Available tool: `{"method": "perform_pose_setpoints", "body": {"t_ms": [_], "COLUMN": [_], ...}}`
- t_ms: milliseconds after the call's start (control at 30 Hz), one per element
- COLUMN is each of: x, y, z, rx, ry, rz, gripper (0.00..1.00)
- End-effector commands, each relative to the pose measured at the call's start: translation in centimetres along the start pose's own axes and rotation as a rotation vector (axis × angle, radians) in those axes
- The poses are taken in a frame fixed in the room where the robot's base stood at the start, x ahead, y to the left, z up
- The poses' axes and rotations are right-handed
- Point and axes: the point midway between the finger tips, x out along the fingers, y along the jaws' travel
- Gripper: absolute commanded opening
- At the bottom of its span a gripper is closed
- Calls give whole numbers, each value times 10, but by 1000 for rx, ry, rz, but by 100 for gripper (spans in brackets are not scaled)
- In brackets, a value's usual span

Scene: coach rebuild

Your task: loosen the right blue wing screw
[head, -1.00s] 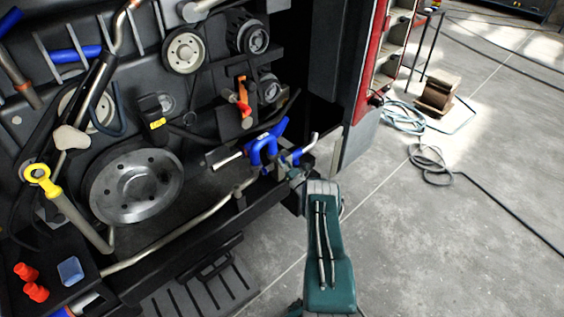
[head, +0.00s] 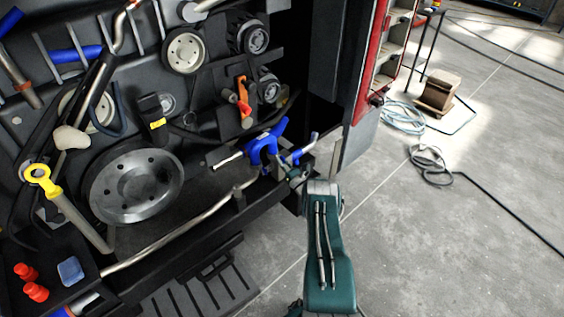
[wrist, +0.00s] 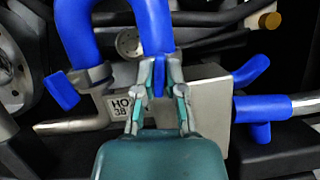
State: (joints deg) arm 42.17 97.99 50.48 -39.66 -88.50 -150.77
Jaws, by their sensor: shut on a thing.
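My gripper (wrist: 158,84) is shut on a narrow blue tab, the right blue wing screw (wrist: 158,78), just below the right leg of a thick blue U-shaped hose (wrist: 153,25). Another blue wing screw (wrist: 62,90) sticks out at the left, by the grey clamp (wrist: 98,76) on the hose's left leg. A plate marked HOT 38 (wrist: 120,106) lies between them. In the head view my gripper (head: 283,166) reaches the blue hose (head: 262,148) at the engine bay's right end; the fingertips and screw are hard to make out there.
A blue fitting with a handle (wrist: 258,105) and a metal pipe sits close right of my gripper. A large metal pulley (head: 135,187) is to the left. A red cabinet (head: 376,50) stands behind right. The floor at right is mostly open, with coiled cables (head: 430,165).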

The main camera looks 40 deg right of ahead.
Motion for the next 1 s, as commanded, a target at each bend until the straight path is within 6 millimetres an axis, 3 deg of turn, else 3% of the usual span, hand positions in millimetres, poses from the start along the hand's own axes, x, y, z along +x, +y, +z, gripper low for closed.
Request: {"method": "perform_pose_setpoints", "body": {"t_ms": [833,900,933,1000], "x": [-5,-5,-5,-4], "y": [0,0,0,0], "z": [-5,-5,-5,-4], "rx": [1,1,1,-1], "ry": [12,11,11,8], "rz": [-5,-5,-5,-3], "gripper": [0,36,46,46]}}
